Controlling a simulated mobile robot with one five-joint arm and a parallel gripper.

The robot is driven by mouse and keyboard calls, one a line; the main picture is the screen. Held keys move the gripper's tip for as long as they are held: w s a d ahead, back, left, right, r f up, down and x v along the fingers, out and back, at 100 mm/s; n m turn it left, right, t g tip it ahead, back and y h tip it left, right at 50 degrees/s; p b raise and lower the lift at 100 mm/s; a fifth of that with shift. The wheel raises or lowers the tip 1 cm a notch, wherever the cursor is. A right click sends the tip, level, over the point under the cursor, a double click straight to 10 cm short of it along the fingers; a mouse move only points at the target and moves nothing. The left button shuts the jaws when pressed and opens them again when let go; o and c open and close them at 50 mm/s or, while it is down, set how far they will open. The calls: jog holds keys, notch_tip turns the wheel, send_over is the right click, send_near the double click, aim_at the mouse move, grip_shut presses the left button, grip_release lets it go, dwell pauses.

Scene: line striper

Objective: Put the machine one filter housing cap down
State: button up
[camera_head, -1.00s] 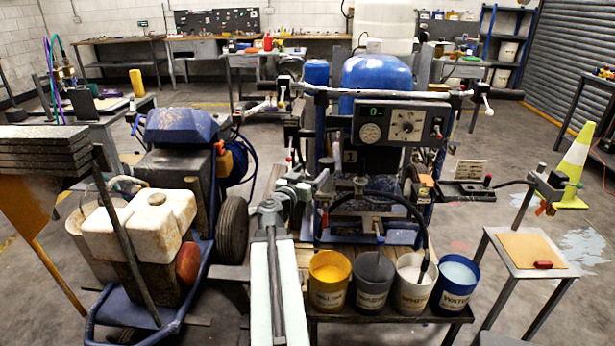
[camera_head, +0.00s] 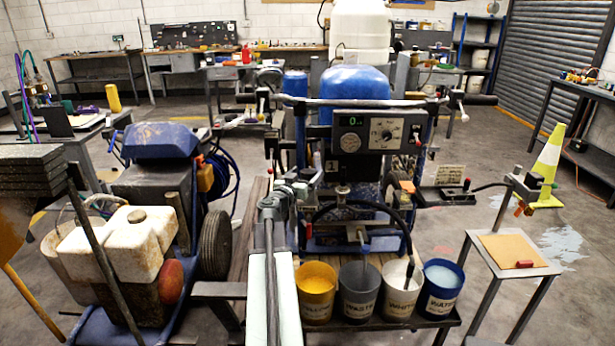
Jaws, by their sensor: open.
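Machine one, the line striper (camera_head: 385,135) with a grey gauge panel and a small "1" plate, stands upright ahead of me. A small round metal fitting (camera_head: 342,191) shows low on its front, below that plate. It may be the filter housing cap, but it is too small to tell. My arm reaches forward from the bottom centre. My gripper (camera_head: 310,178) is at its far end, beside the left front of machine one. It is open, and its fingertips are hard to make out against the machine's dark parts. I see nothing held between them.
Several labelled paint buckets (camera_head: 358,292) stand on a low bench in front of machine one. A rusty white-tanked machine (camera_head: 125,240) is at left. A small stand (camera_head: 518,250) holds a tan pad and a red item. A striped cone (camera_head: 548,168) stands on open floor at right.

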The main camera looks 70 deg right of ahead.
aim_at(306, 173)
jog(key=c, duration=1.6)
jog(key=shift+o, duration=0.2)
notch_tip(306, 173, up, 18)
jog(key=p, duration=1.8)
jog(key=shift+r, duration=0.15)
